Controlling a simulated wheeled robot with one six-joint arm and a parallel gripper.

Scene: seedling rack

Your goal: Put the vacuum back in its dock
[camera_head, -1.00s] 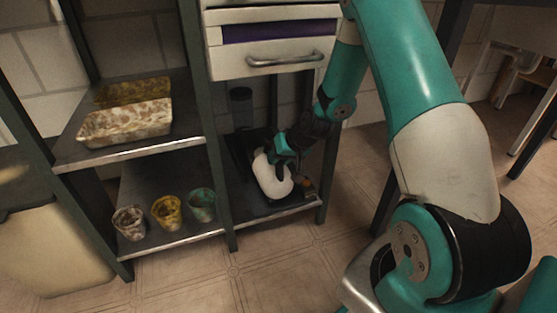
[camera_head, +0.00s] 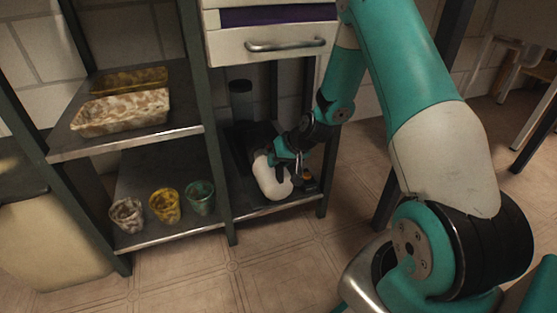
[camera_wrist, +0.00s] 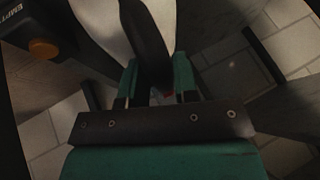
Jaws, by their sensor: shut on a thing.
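The vacuum is a white, rounded body (camera_head: 271,181) with a dark handle, low on the bottom shelf of the rack's right bay. My gripper (camera_head: 290,158) reaches in from the upper right and is shut on the vacuum's handle. In the wrist view the dark handle of the vacuum (camera_wrist: 147,45) lies between the two green fingers of my gripper (camera_wrist: 158,88). Whether the vacuum is seated in the dock cannot be told.
A white drawer (camera_head: 285,50) hangs above the bay. Rack posts (camera_head: 219,150) stand at both sides. Several small pots (camera_head: 165,206) stand on the lower left shelf, with mottled trays (camera_head: 122,112) above. A dark cylinder (camera_head: 241,100) stands behind the vacuum.

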